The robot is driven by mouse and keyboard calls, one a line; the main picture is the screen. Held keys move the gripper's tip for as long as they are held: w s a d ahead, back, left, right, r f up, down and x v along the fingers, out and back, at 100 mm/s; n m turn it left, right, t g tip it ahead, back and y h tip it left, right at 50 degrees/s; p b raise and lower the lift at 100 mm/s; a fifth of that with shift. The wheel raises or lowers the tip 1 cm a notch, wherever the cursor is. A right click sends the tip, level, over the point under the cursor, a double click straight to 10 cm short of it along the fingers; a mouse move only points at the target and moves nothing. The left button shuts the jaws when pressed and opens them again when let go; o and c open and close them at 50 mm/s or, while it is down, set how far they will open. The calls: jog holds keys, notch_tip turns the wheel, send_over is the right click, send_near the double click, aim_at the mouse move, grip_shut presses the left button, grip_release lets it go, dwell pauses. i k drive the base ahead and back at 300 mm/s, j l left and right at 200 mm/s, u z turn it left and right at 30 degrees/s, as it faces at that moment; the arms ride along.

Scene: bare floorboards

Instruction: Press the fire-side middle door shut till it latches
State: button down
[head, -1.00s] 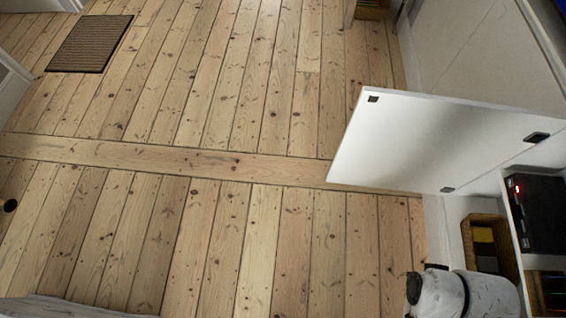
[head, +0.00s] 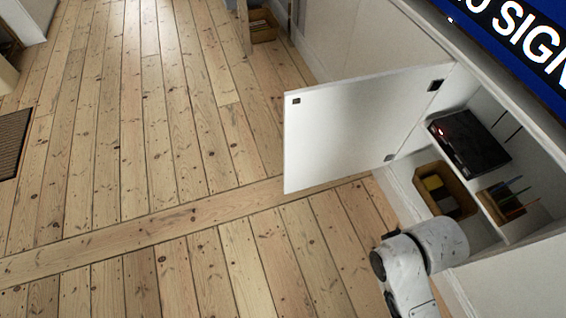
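A white cabinet door (head: 350,122) stands wide open in the head view, swung out over the floor from its hinge side at the right. Dark fittings sit near its corners. The open cabinet (head: 482,227) behind it shows a black box with a red light (head: 469,142), a wooden bin (head: 444,191) with yellow and grey items, and a smaller wooden holder (head: 504,206). My white arm (head: 420,262) is at the lower right, in front of the open compartment and apart from the door. My gripper is not in view.
A screen with white lettering (head: 520,35) is above the cabinet at the top right. Bare floorboards (head: 150,150) are clear to the left of the door. A brown mat (head: 12,142) lies at the left edge. A wooden crate (head: 263,27) stands at the back.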

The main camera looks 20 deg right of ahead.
aim_at(333, 131)
jog(key=i+j+u, duration=0.15)
jog(key=i, duration=0.35)
jog(key=i+j+u, duration=0.15)
jog(key=i, duration=0.35)
jog(key=i+j+u, duration=0.15)
jog(key=i, duration=0.4)
jog(key=j, duration=0.1)
